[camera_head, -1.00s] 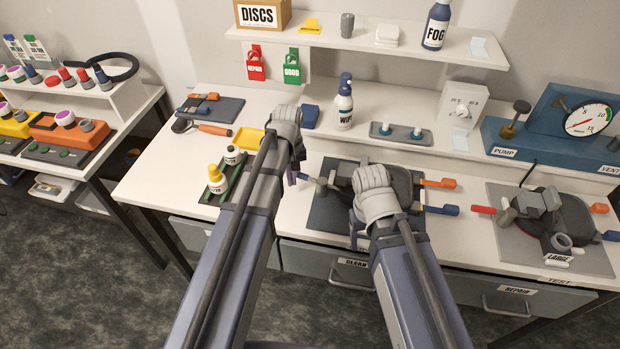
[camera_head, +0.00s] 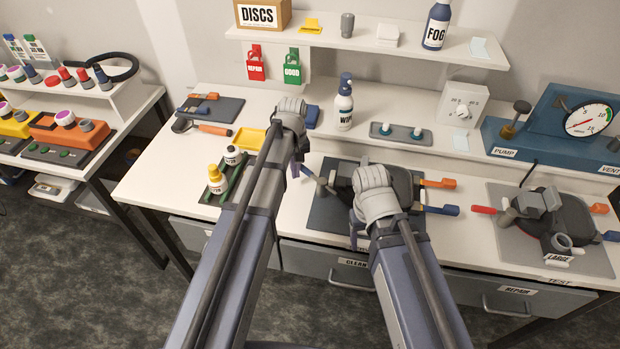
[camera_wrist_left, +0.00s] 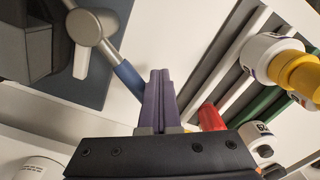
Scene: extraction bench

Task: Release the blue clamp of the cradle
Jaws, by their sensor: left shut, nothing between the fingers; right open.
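The cradle (camera_head: 402,184) is a dark device on a dark grey mat (camera_head: 324,218) at the bench's middle. A lever with a blue handle (camera_head: 308,171) points out from its left side. This handle also shows in the left wrist view (camera_wrist_left: 130,79), joined to a grey pivot. An orange handle (camera_head: 438,183) and another blue handle (camera_head: 442,210) stick out on the right. My left gripper (camera_wrist_left: 157,76) is shut and empty, its purple fingers close beside the left blue handle; contact is unclear. My right gripper (camera_head: 356,236) is open at the cradle's front, mostly hidden by its own wrist.
A green tray with bottles (camera_head: 216,178) stands left of my left arm. A yellow tray (camera_head: 249,139) lies behind it. A second, larger cradle (camera_head: 553,222) stands at the right. A spray bottle (camera_head: 344,106) stands behind the middle cradle. White bench shows between tray and mat.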

